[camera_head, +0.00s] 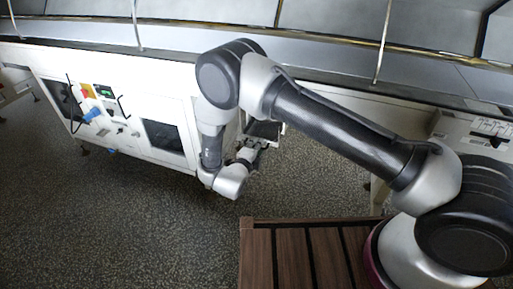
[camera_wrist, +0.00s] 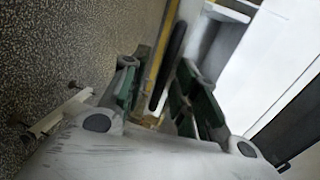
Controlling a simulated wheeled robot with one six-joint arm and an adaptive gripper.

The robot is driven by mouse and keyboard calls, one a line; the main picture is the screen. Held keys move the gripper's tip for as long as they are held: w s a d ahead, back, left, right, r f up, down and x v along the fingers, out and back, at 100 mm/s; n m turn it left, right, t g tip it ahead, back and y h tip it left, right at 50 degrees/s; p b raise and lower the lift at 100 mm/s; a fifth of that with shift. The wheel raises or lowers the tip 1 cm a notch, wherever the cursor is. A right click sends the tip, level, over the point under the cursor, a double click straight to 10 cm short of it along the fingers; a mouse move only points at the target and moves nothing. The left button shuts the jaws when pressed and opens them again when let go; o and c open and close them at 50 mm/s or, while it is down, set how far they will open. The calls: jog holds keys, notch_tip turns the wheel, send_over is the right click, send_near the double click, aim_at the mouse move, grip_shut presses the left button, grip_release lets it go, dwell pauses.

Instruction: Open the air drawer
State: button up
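My gripper (camera_head: 254,150) is low in front of the white machine in the head view, beside a small white-framed box with a dark inside (camera_head: 264,130). This box may be the air drawer; my arm partly hides it, and I cannot tell how far it stands out. In the wrist view my gripper (camera_wrist: 156,100) has its two dark green-padded fingers apart. A dark rounded bar (camera_wrist: 172,55) shows beyond and between the fingertips, beside a yellow strip (camera_wrist: 160,50). I cannot tell whether the bar is a handle, and no finger clearly touches it.
The white machine cabinet (camera_head: 110,88) carries a control panel (camera_head: 95,100) and a dark window (camera_head: 164,137) to the left. A metal conveyor (camera_head: 330,75) runs above. A slatted wooden platform (camera_head: 300,255) lies at the lower right. The speckled floor (camera_head: 110,215) is clear at lower left.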

grip_shut()
jog(key=f+v, duration=0.1)
jog(key=v, duration=0.5)
jog(key=shift+s+f, duration=0.15)
grip_release()
jog(key=v, duration=1.2)
